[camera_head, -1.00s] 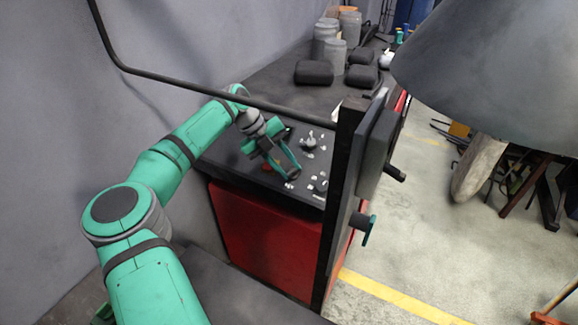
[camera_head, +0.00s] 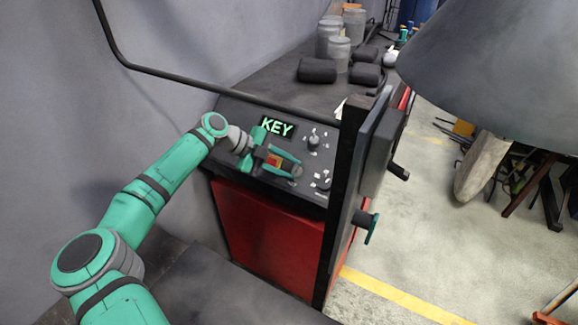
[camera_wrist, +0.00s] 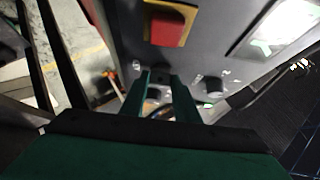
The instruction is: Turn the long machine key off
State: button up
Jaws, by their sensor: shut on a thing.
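The control panel (camera_head: 257,152) is a dark sloped face on the red cabinet. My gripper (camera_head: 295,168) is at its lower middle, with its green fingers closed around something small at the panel. This is at the long machine key's place; the fingertips hide most of it, and I cannot make out its turn angle. In the wrist view my gripper (camera_wrist: 160,78) shows two green fingers with a narrow dark gap between the tips. A lit display (camera_head: 277,127) reads "KEY" in green; it also shows in the wrist view (camera_wrist: 272,28).
A red button on a yellow base (camera_wrist: 168,24) is close to my fingers. Knobs (camera_head: 313,142) and (camera_head: 323,184) are to the right on the panel. A dark post (camera_head: 342,190) stands right of the cabinet. A dark rail (camera_head: 200,82) crosses above my arm.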

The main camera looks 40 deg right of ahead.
jog(key=shift+w, duration=0.1)
dwell(0.3)
jog(key=o, duration=1)
jog(key=shift+o, duration=0.2)
jog(key=shift+a, duration=0.1)
jog(key=v, duration=1)
jog(key=shift+a+r, duration=0.2)
jog(key=shift+r, duration=0.05)
jog(key=shift+d+f, duration=0.1)
jog(key=x, duration=1)
jog(key=shift+d+f, duration=0.15)
jog(key=shift+d, duration=0.1)
